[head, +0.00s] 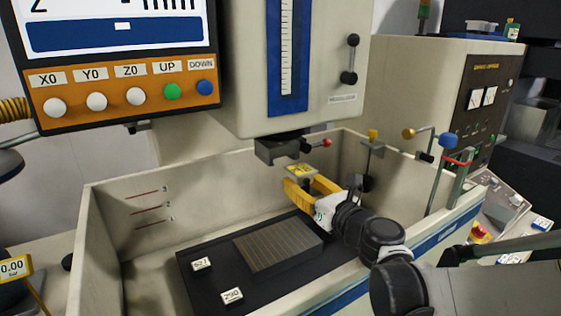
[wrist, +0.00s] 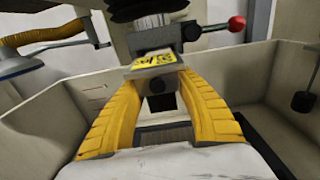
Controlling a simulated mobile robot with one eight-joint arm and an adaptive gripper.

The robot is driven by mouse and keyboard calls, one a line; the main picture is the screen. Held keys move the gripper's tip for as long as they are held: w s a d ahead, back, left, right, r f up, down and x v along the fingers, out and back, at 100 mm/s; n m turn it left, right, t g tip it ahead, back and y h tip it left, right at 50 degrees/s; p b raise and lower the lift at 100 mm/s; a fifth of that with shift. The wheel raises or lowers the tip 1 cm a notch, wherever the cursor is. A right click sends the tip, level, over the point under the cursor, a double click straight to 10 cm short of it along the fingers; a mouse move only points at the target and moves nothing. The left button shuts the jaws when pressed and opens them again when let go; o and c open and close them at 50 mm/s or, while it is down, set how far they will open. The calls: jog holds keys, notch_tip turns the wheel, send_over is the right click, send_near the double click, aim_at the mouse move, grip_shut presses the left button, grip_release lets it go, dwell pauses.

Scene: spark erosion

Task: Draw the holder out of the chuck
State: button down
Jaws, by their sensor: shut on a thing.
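The holder (head: 302,170) is a small grey block with a yellow marked label, just below the chuck in the head view. In the wrist view the holder (wrist: 152,60) is between the tips of my yellow fingers, with a dark knob and a dark piece below it. My gripper (head: 303,180) is shut on it; it also shows in the wrist view (wrist: 155,76). The dark grey chuck (head: 280,148) hangs under the machine head, with a red-knobbed lever (head: 325,143). I cannot tell whether the holder's top is still seated in the chuck.
The open tank (head: 105,235) surrounds the work area, its walls close to my arm. A dark plate (head: 210,285) with a grooved grey block (head: 278,245) lies below. Rods with coloured knobs (head: 447,140) stand at the right wall. A control panel (head: 130,92) hangs at upper left.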

jog(key=shift+v, duration=1.5)
